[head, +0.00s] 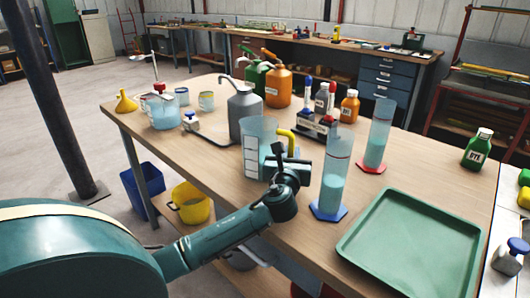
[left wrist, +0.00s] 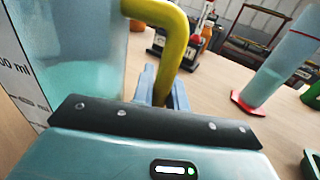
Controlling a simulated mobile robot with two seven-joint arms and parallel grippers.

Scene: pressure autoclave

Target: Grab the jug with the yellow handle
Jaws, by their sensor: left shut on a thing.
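The jug (head: 256,150) is clear with a white scale panel and bluish liquid, and it stands upright near the table's front edge. Its yellow handle (head: 288,138) is on its right side. My left gripper (head: 284,158) reaches in from the front and is shut on the handle. In the left wrist view, the yellow handle (left wrist: 172,45) runs down between my left gripper's fingers (left wrist: 162,90), and the jug wall (left wrist: 75,50) is on the left. The handle's lower end is hidden by the gripper. My right gripper is in neither view.
A blue-based cylinder (head: 333,180) stands close to the right of my left gripper. A red-based cylinder (head: 376,138) is further back. A grey jug (head: 245,112) stands just behind the clear jug. A green tray (head: 350,248) lies at the front right.

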